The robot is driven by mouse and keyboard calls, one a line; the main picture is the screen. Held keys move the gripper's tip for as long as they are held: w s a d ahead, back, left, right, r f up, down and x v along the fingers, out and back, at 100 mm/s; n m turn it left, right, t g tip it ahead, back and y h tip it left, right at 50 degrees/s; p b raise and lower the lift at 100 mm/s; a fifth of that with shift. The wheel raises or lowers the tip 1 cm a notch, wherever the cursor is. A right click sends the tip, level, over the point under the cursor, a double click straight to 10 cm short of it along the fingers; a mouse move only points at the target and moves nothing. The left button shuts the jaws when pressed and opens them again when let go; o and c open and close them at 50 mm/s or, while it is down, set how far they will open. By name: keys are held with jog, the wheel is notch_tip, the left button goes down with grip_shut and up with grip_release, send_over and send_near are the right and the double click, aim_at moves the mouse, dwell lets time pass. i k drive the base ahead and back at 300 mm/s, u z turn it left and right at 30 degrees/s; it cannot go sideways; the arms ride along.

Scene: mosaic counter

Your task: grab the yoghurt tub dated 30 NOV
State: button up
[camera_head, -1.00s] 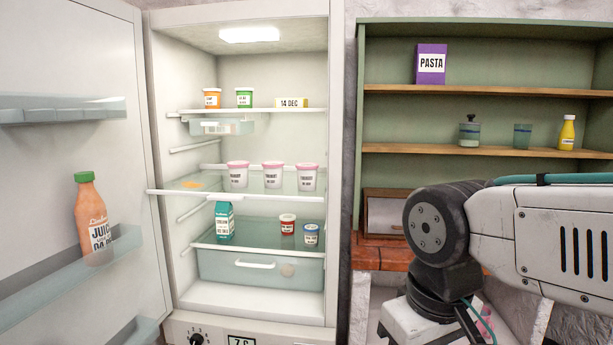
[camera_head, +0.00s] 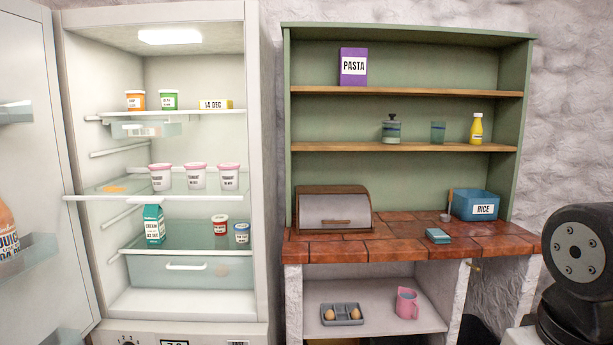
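Three white yoghurt tubs with pink lids stand in a row on the middle glass shelf of the open fridge: a left tub (camera_head: 161,177), a middle tub (camera_head: 196,177) and a right tub (camera_head: 229,177). Each has a printed label, but the date lines are too small to read, so I cannot tell which is dated 30 NOV. My gripper is not in view. Only a dark joint of my arm shows at the lower right, far from the tubs.
The fridge shelf (camera_head: 120,191) juts forward, with the open door at left. A cream carton (camera_head: 154,224) and two small tubs stand below; two tubs and a 14 DEC box (camera_head: 215,104) above. A tiled counter (camera_head: 350,245) with a bread bin (camera_head: 334,208) is at right.

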aim_at(229, 172)
jog(key=z, duration=0.35)
jog(key=i, duration=1.05)
jog(key=u, duration=0.5)
